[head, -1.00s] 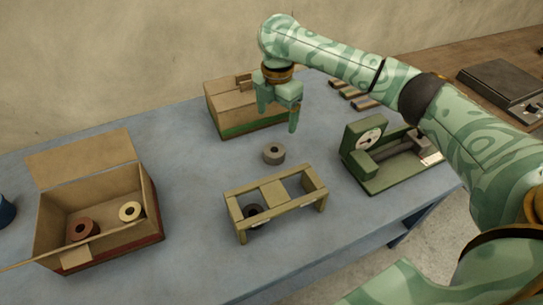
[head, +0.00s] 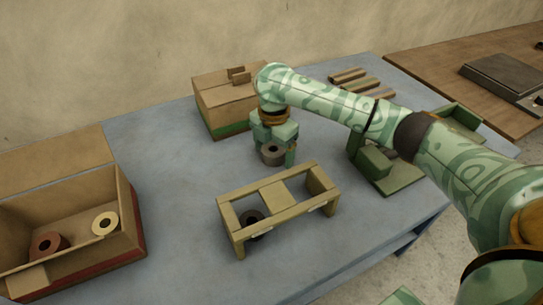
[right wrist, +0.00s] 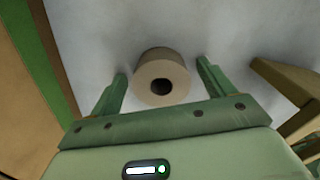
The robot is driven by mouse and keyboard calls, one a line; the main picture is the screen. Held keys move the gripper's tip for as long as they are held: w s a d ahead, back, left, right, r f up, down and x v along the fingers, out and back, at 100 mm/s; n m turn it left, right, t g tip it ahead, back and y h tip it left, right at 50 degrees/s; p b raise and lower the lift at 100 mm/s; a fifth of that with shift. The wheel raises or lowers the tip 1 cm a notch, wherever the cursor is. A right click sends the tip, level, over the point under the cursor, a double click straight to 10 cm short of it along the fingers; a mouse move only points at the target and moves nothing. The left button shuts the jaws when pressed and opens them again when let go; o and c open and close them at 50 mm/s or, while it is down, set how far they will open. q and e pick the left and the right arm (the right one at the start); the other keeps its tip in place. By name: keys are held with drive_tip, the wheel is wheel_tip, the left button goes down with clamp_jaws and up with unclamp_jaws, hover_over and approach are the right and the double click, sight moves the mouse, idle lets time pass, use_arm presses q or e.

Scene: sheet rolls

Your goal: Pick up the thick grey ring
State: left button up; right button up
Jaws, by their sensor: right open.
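The thick grey ring (head: 270,158) sits on the blue table, behind the slotted wooden stand. My right gripper (head: 274,156) is low at the ring, with its fingers apart on either side of it. In the right wrist view the ring (right wrist: 160,72) shows between the two fingertips, its round hole facing the camera, with gaps at both sides. My right gripper (right wrist: 161,72) is open and holds nothing.
The wooden stand (head: 276,193) is close in front, with a dark ring (head: 251,220) under it. An open box (head: 75,255) at left holds a red-brown and a cream ring.

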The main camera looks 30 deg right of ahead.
drive_tip(key=shift+r, duration=0.2)
drive_tip(key=c, duration=1.1)
